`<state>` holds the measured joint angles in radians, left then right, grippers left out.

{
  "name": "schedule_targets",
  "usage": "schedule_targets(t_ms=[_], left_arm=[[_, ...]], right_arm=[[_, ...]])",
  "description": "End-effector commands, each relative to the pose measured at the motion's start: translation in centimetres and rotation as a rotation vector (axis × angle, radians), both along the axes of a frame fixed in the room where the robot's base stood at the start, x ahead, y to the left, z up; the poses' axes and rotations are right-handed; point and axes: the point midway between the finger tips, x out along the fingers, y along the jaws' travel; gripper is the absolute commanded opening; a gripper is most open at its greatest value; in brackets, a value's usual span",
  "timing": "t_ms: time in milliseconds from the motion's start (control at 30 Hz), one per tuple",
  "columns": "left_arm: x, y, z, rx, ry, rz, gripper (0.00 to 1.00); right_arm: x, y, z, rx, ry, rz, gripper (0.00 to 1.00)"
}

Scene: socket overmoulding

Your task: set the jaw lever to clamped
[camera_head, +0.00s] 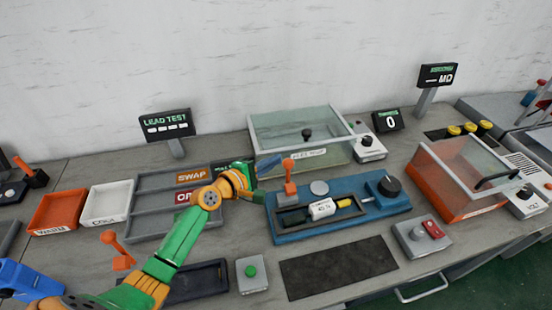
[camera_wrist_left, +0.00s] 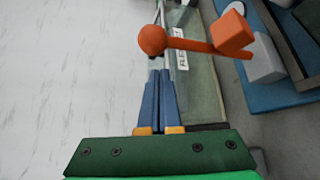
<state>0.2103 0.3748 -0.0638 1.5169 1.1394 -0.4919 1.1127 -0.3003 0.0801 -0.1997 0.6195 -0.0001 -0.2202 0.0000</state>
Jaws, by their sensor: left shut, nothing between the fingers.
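The jaw lever (camera_head: 290,180) is an orange arm with a knob, standing upright at the left end of the blue fixture (camera_head: 318,226). My left gripper (camera_head: 268,165) has its blue fingers beside the lever's upper part, just to its left in the head view. In the left wrist view the lever (camera_wrist_left: 190,44) lies across the picture, its round knob just beyond the tips of my left gripper (camera_wrist_left: 160,76). The fingers are together and hold nothing. Whether they touch the knob, I cannot tell. My right gripper is not in view.
A clear-walled bin (camera_head: 300,135) stands behind the fixture. An orange clear-lidded box (camera_head: 445,190) is to the right, a grey switch box (camera_head: 422,238) in front of it. A dark mat (camera_head: 338,268) lies in front. Another orange lever (camera_head: 116,246) is at the left.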

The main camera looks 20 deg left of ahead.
Motion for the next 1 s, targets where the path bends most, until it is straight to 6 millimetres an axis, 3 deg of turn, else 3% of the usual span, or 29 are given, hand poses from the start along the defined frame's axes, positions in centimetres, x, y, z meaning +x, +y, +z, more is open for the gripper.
schedule_targets(t_ms=[33,200,1000], left_arm=[[-0.4,-0.5,1.0,-0.002,0.001,-0.001,0.0],[-1.1,-1.3,0.9,0.0,0.001,0.0,0.0],[-1.2,-1.4,0.7,0.045,-0.066,0.001,0.0]], right_arm=[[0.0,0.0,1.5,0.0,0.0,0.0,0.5],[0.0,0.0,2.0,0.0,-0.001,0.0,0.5],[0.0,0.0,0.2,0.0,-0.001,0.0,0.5]])
